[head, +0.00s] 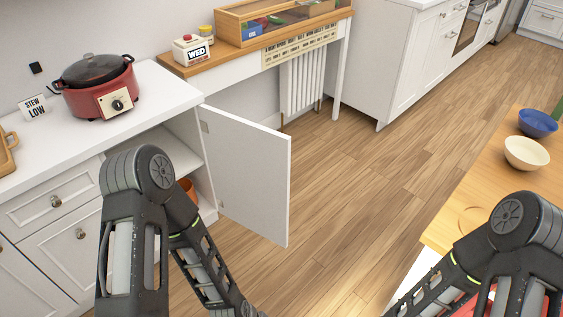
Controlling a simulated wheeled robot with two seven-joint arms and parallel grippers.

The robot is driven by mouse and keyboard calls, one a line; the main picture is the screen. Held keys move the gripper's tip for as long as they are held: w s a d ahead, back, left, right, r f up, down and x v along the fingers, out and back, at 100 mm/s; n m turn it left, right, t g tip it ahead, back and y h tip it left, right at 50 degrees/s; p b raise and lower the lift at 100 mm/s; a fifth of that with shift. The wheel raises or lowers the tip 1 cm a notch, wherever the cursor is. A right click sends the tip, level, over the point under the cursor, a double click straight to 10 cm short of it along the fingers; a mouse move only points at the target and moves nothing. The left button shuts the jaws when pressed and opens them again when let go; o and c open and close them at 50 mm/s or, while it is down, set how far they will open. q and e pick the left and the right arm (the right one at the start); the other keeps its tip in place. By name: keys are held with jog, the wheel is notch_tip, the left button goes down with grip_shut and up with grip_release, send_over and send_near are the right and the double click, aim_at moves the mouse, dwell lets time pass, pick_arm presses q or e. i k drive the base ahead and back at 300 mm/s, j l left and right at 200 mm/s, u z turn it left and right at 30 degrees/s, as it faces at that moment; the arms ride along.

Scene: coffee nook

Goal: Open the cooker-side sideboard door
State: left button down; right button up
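The cooker-side sideboard door (248,178) is a white panel standing wide open, swung out from the right end of the white sideboard (165,85). A hinge shows near its top left edge. The compartment behind it is exposed, with a white shelf (178,150) and an orange item (188,189) low inside, partly hidden by my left arm. The red cooker (98,85) with a dark lid stands on the sideboard top above. My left arm passes in front of the opening and its gripper is below the frame. My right arm is at lower right, its gripper also out of frame.
A "STEW LOW" card (33,107) stands left of the cooker. A wooden side table (225,68) bears a box and jars beyond the door. A table with blue (537,122) and cream (527,153) bowls is at right. Wooden floor (345,185) between is clear.

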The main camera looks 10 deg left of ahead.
aim_at(249, 162)
jog(key=k+z, duration=0.15)
jog(key=z, duration=2.2)
jog(key=k+j, duration=0.2)
jog(key=j, duration=0.2)
jog(key=k+j, duration=0.15)
jog(key=j, duration=0.25)
jog(key=k+j, duration=0.2)
jog(key=j, duration=0.2)
jog(key=k+j, duration=0.15)
jog(key=j, duration=0.25)
jog(key=k+j, duration=0.2)
jog(key=j, duration=0.2)
jog(key=k+j, duration=0.2)
jog(key=j, duration=0.2)
jog(key=i+z, duration=0.05)
